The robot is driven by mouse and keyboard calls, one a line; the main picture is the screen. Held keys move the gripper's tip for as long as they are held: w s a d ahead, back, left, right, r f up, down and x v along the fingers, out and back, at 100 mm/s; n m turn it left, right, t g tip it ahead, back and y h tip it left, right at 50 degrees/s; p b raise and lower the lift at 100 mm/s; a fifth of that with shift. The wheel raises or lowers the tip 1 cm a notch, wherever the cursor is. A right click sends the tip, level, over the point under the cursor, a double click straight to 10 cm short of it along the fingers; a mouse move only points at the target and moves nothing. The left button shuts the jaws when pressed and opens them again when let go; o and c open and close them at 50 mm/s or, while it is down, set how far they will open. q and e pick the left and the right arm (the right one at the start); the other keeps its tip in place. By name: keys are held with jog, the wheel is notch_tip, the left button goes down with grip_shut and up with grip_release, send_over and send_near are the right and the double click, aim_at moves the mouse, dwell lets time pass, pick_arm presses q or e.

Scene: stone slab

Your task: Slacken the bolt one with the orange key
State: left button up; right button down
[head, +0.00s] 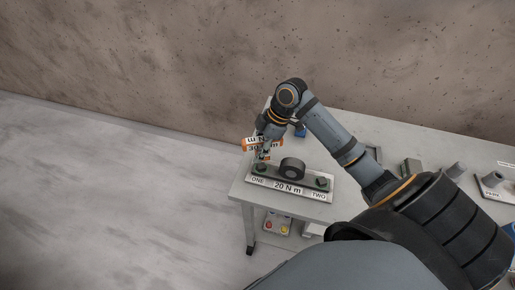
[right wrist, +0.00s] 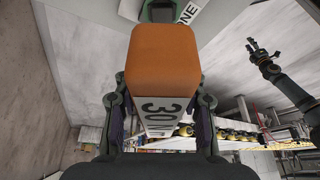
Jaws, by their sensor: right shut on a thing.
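The orange key (head: 248,145) is an orange block with a white face reading 30 N m. My right gripper (head: 264,147) is shut on it, above the left end of the bolt plate (head: 287,190). In the right wrist view the orange key (right wrist: 162,62) fills the middle between the fingers. Bolt one (head: 260,168) is a dark bolt by the label ONE, just below the key; I cannot tell whether they touch. Bolt two (head: 322,183) is at the plate's right end. My left gripper (right wrist: 254,48) seems to show at the right of the wrist view, too small to read.
A dark round ring or cylinder (head: 292,168) stands between the bolts, close to the gripper. The grey table (head: 345,206) carries a blue thing (head: 301,131) behind and grey blocks (head: 411,167) to the right. The table's left edge is near the plate.

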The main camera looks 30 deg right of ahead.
jog(key=shift+a, duration=0.15)
jog(key=shift+s+n, duration=0.1)
jog(key=shift+n, duration=0.2)
jog(key=shift+r+p, duration=0.15)
jog(key=shift+p, duration=0.15)
jog(key=b, duration=0.2)
send_over(258, 167)
jog(key=shift+w+f, duration=0.2)
jog(key=shift+f, duration=2.45)
pick_arm(q)
jog(key=shift+s+d+f, duration=0.2)
jog(key=shift+s+f, duration=0.5)
jog(key=shift+f, duration=0.25)
jog(key=shift+r+p, duration=0.45)
jog(key=shift+r, duration=0.15)
jog(key=shift+f+b, duration=0.4)
pick_arm(e)
jog(key=shift+f, duration=0.75)
